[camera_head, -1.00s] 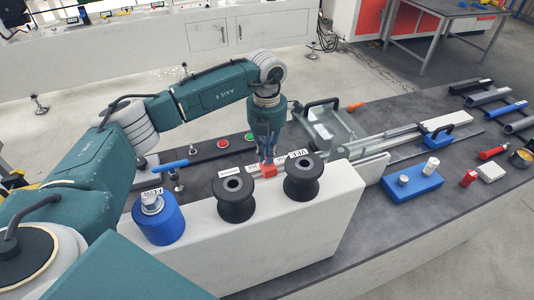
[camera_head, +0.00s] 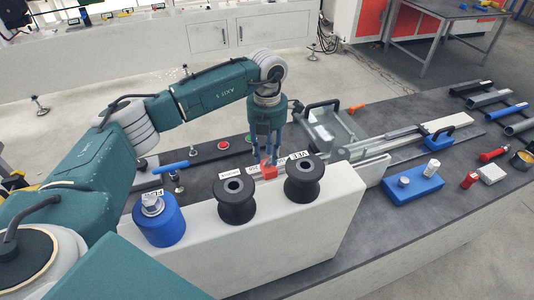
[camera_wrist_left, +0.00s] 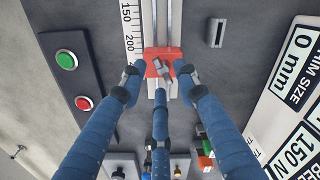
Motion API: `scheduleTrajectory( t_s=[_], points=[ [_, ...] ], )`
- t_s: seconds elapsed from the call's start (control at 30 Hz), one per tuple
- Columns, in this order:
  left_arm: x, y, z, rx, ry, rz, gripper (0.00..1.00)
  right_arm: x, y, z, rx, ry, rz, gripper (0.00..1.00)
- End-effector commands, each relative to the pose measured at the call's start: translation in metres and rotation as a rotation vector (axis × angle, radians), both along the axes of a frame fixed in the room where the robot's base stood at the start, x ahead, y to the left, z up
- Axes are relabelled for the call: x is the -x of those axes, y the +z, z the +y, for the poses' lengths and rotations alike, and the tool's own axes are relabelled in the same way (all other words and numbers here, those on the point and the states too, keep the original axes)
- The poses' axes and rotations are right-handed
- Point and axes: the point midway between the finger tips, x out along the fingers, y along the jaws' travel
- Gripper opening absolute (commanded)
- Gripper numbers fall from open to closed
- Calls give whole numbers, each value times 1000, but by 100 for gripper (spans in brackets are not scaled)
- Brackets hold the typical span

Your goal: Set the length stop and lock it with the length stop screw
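The length stop (camera_wrist_left: 158,62) is a red block on a metal rail (camera_wrist_left: 162,20) with a printed scale. It sits just below the 200 mark in the left wrist view. The length stop screw (camera_wrist_left: 163,71) is a small grey metal piece with a crossbar on the stop. In the head view the red stop (camera_head: 268,172) shows behind the black rollers. My left gripper (camera_head: 266,158) points down over it. Its blue fingers (camera_wrist_left: 161,88) are spread around the stop and screw, with no grip on either visible. My right gripper is out of view.
Two black rollers (camera_head: 236,198) and a blue cylinder (camera_head: 160,222) stand in front on the white block (camera_head: 290,235). A panel with green (camera_wrist_left: 66,60) and red (camera_wrist_left: 84,103) buttons lies beside the rail. A label card (camera_wrist_left: 294,95) is close on the right.

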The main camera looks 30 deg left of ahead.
Motion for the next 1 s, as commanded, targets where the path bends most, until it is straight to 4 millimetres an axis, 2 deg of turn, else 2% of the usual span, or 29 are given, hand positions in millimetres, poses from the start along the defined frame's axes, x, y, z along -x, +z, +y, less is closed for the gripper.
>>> scheduleTrajectory(
  t_s=[0.3, 0.5, 0.7, 1.0],
  points=[
    [-2, 64, 0, 2, 0, -8, 31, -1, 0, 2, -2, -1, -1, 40],
    [-1, 99, 0, 1, 1, -6, 31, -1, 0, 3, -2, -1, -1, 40],
    [-1, 114, 1, 1, 2, -4, 31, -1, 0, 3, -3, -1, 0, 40],
    [0, 115, 1, 1, 2, -3, 31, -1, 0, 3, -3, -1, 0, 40]
  ],
)
